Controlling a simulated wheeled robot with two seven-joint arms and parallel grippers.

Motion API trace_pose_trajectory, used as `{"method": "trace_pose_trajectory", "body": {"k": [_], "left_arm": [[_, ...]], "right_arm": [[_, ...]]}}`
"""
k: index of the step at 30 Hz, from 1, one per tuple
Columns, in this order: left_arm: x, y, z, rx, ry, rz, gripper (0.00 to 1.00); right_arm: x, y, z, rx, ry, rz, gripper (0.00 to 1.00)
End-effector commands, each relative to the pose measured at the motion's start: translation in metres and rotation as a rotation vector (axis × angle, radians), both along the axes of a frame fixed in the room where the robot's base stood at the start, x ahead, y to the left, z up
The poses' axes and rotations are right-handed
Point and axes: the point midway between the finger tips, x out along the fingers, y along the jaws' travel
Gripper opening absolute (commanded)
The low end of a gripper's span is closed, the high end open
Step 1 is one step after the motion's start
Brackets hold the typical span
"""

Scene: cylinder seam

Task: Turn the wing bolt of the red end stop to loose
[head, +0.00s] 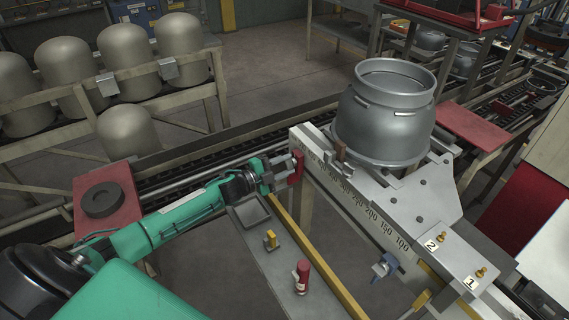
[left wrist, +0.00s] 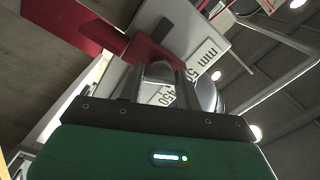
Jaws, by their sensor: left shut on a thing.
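The red end stop (head: 297,166) sits at the far left end of the light measuring rail (head: 343,190), which carries a printed number scale. In the left wrist view the red end stop (left wrist: 148,48) shows just beyond my fingers. My left gripper (head: 281,172) reaches it from the left. Its two fingers (left wrist: 156,84) are shut on a small grey piece, the wing bolt (left wrist: 159,70), at the face of the stop. The fingers hide part of the bolt, so its turned angle cannot be read. My right gripper is not in view.
A large grey metal vessel (head: 392,112) stands on the rail's far side, close to the stop. A red bottle (head: 302,277) and a small yellow piece (head: 270,240) are on the grey bench below. A blue clamp (head: 384,267) hangs at the rail's near side.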

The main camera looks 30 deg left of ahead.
Motion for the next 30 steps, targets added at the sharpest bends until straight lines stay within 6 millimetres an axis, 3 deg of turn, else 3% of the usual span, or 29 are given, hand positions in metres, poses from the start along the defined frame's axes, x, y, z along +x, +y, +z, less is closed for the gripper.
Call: {"method": "trace_pose_trajectory", "body": {"k": [18, 30], "left_arm": [[-0.001, 0.000, 0.000, -0.497, 0.295, 0.001, 0.12], [-0.001, 0.000, -0.001, -0.737, 0.435, 0.001, 0.12]], "right_arm": [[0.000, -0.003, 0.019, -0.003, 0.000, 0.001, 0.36], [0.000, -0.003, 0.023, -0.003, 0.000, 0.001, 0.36]]}}
